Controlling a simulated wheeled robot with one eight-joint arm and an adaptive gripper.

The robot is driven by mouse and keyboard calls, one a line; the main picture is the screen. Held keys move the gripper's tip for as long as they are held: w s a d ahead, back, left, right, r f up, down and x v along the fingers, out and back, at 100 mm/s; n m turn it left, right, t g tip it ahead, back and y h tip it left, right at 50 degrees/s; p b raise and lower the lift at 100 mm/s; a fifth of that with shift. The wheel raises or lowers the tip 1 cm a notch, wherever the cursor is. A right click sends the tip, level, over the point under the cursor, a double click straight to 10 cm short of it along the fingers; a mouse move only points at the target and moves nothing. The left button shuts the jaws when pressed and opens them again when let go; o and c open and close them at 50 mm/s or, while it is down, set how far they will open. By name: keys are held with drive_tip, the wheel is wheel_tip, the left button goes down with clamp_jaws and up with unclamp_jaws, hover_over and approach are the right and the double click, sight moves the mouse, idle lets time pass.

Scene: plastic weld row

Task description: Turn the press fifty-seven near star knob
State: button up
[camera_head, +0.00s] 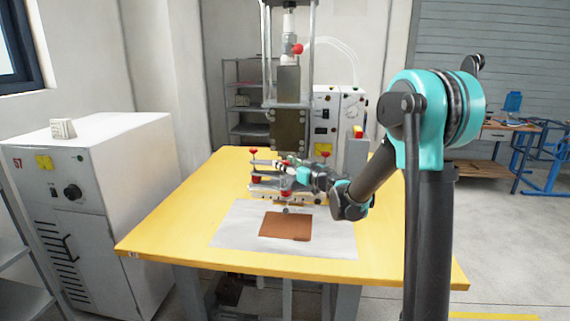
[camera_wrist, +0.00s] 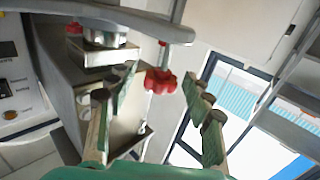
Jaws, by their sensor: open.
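The press (camera_head: 289,100) stands at the back of the yellow table, with a clamp fixture at its foot that carries several red knobs. One red knob (camera_head: 286,193) sits low at the fixture's front; another (camera_head: 253,151) stands at its upper left. My gripper (camera_head: 284,166) is among these knobs, over the fixture. In the wrist view, my gripper (camera_wrist: 157,98) is open, its fingers spread left and right. A red star knob (camera_wrist: 160,81) appears between the fingers, with no visible contact. I cannot tell which knob of the head view it is.
The yellow table (camera_head: 170,235) has a white sheet (camera_head: 235,225) with a brown piece (camera_head: 286,225) on it in front of the fixture. A white cabinet (camera_head: 125,150) marked 57 stands at left. The table's left side is clear.

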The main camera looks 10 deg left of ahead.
drive_tip(key=shift+w+a, duration=0.15)
drive_tip(key=shift+a, duration=0.1)
clamp_jaws()
